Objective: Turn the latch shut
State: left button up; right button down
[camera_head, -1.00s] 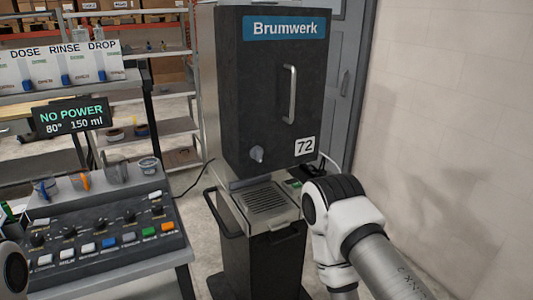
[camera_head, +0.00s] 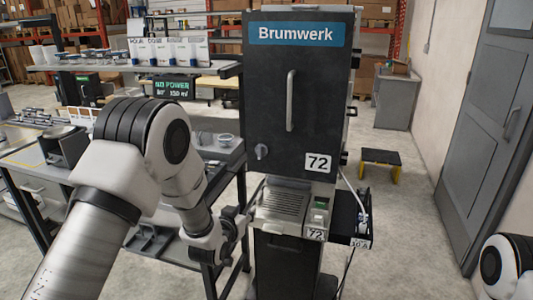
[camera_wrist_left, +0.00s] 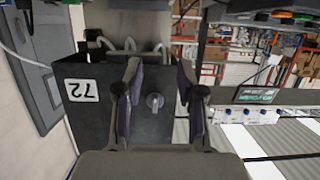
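The dark Brumwerk machine (camera_head: 297,95) stands upright with its front door closed flat. A small grey latch knob (camera_head: 261,151) sits low on the left of the door, left of the "72" label; it shows in the left wrist view (camera_wrist_left: 155,101) too. My left gripper (camera_head: 243,217) is below and in front of the knob, by the drip tray, apart from the knob. In the left wrist view its two fingers (camera_wrist_left: 158,88) are spread and empty, with the knob seen between them. My right gripper is out of view; only part of my right arm shows at lower right.
A vertical handle (camera_head: 290,100) rises above the latch. A grated drip tray (camera_head: 282,200) juts out below the door. A bench with a shelf (camera_head: 150,66) stands to the left. The floor to the right is clear up to a small step stool (camera_head: 381,158).

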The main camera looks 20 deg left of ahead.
aim_at(259, 150)
pick_arm(q)
jog(key=w+r+t, duration=0.3)
jog(key=w+r, duration=0.2)
jog(key=r, duration=0.8)
jog(key=w+p, duration=0.1)
jog(key=w, duration=0.1)
jog(key=w+p, duration=0.1)
jog(key=w, duration=0.1)
jog(key=w+d+p, duration=0.1)
jog(key=w, duration=0.2)
jog(key=shift+f, duration=0.15)
jog(key=shift+w, duration=0.2)
jog(key=shift+a+f, duration=0.1)
jog(key=shift+a, duration=0.15)
jog(key=shift+d, duration=0.1)
grip_shut()
